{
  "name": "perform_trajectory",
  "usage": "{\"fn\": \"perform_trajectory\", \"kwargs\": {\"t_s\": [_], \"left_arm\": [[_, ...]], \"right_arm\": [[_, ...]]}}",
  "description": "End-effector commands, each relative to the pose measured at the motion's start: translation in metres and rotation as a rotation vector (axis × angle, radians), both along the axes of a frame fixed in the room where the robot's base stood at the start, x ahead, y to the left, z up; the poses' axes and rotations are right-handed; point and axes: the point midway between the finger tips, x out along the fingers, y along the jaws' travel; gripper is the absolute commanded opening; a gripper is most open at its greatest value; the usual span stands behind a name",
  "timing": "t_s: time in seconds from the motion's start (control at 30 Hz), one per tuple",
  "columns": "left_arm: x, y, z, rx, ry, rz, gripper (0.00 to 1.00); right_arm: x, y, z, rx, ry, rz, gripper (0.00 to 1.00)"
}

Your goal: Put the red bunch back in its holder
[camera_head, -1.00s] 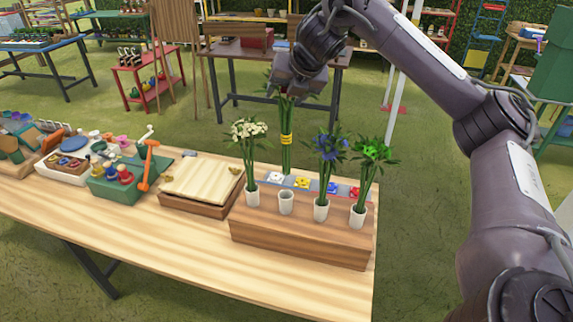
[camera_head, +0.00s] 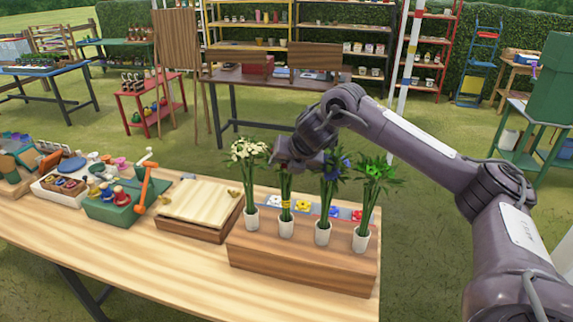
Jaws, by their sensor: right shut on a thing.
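My right gripper (camera_head: 289,163) is shut on a bunch of green stems with a yellow band (camera_head: 286,204). Its blooms are hidden by the gripper, so I cannot see their colour. The stems stand upright over the second white cup from the left (camera_head: 286,226), and their lower ends appear to be inside it. The cups sit in a wooden block (camera_head: 300,268). The other cups hold a white bunch (camera_head: 249,152), a blue bunch (camera_head: 331,172) and a green bunch (camera_head: 377,172). My left gripper is not in view.
Coloured cards (camera_head: 303,205) lie behind the cups. Left of the block are a wooden box with a pale lid (camera_head: 198,203) and a green toolbox with an orange-handled tool (camera_head: 112,208). The table's front strip (camera_head: 170,262) is clear.

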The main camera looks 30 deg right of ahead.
Motion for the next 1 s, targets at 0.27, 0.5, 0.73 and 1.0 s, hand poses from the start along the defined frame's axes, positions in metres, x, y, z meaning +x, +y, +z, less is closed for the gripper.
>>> {"fn": "perform_trajectory", "kwargs": {"t_s": [0.27, 0.5, 0.73, 1.0], "left_arm": [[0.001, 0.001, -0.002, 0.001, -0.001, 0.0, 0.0], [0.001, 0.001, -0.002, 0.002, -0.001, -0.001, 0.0], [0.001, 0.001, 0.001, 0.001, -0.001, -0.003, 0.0], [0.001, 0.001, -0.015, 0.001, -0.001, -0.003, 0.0]], "right_arm": [[0.0, 0.0, -0.003, 0.0, 0.0, 0.0, 0.61], [0.0, 0.0, -0.002, 0.0, 0.0, 0.0, 0.79], [0.0, 0.0, 0.003, 0.0, -0.001, 0.0, 0.79], [-0.025, 0.001, 0.032, 0.0, -0.004, 0.001, 0.79]]}}
